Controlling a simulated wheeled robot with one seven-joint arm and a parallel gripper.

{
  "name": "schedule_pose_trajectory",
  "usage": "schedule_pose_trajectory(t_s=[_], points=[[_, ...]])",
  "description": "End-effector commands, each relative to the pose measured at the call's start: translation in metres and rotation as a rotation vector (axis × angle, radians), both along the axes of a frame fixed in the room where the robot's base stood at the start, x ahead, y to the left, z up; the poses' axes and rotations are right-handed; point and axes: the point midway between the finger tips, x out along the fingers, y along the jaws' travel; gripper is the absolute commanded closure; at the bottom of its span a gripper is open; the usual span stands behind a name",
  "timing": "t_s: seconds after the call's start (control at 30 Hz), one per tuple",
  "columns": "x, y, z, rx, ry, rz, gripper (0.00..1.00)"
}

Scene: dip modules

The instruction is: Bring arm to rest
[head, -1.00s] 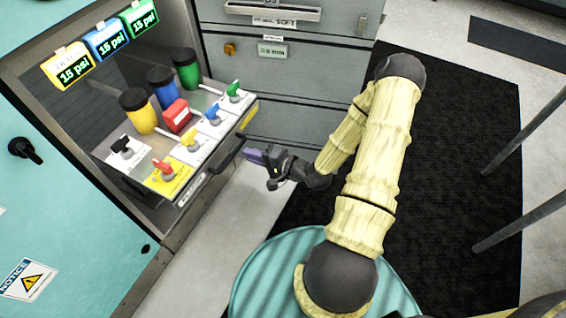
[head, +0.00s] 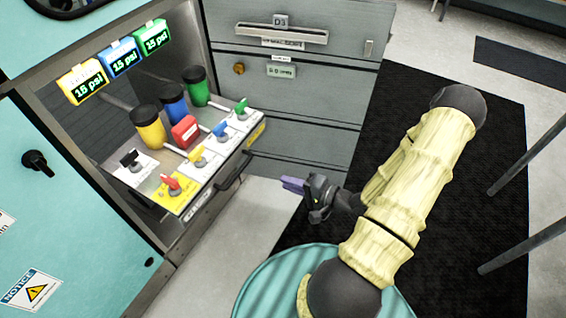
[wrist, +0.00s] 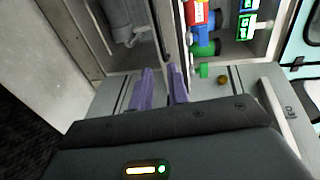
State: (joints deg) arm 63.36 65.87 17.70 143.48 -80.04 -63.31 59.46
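My gripper (head: 292,186) is in the middle of the head view, to the right of the open valve panel and apart from its handle. My arm, in a pale yellow cover, bends above and to the right of it. In the wrist view the two purple fingers of my gripper (wrist: 162,85) stand apart with a gap between them. Nothing is held between them.
The valve panel (head: 150,192) juts from the teal cabinet (head: 70,225) at left, with coloured valves and a black handle (head: 235,170). Grey drawers (head: 300,110) stand behind. A black mat (head: 450,220) lies at right, beside dark poles (head: 530,245).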

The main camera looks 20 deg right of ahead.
Motion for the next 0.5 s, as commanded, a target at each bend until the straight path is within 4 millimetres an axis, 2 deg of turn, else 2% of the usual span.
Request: schedule_pose_trajectory(t_s=[0.27, 0.37, 0.5], points=[[0.001, 0.001, -0.001, -0.024, 0.007, 0.009, 0.83], [0.004, 0.001, -0.007, -0.111, 0.035, 0.036, 0.83], [0.010, -0.002, -0.018, -0.344, 0.105, 0.106, 0.83]])
